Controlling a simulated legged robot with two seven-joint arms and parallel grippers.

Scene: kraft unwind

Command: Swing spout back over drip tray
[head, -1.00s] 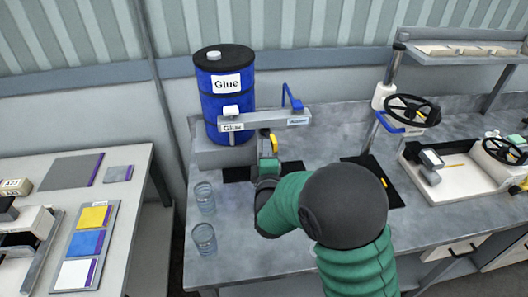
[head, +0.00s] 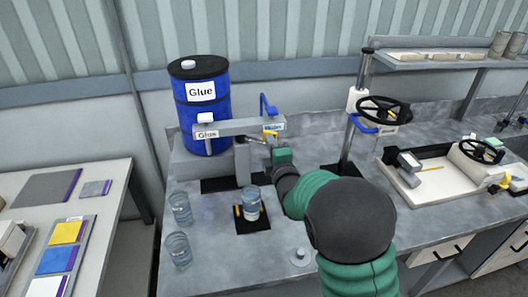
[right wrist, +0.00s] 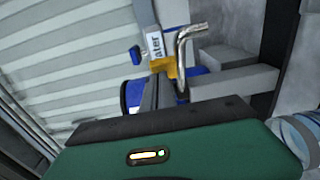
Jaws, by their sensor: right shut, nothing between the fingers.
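The grey dispenser arm (head: 238,127) extends right from the blue glue drum (head: 203,112). At its right end is a yellow fitting (head: 270,134). A short metal spout (head: 256,140) shows beside the fitting, and its bent chrome tube (right wrist: 188,38) is clear in the right wrist view. My right gripper (head: 270,146) is shut and empty, close to the fitting and spout; contact cannot be told. A dark flat piece (head: 222,184) under the dispenser may be the drip tray. A glass (head: 252,204) with pale contents stands on a black pad (head: 254,224) below and in front of the arm.
Two clear glasses (head: 180,208) stand at the bench's left edge. A blue lever (head: 267,104) rises above the dispenser arm. A black handwheel press (head: 384,110) and a white tray (head: 435,180) stand to the right. A small round metal piece (head: 300,257) lies in front.

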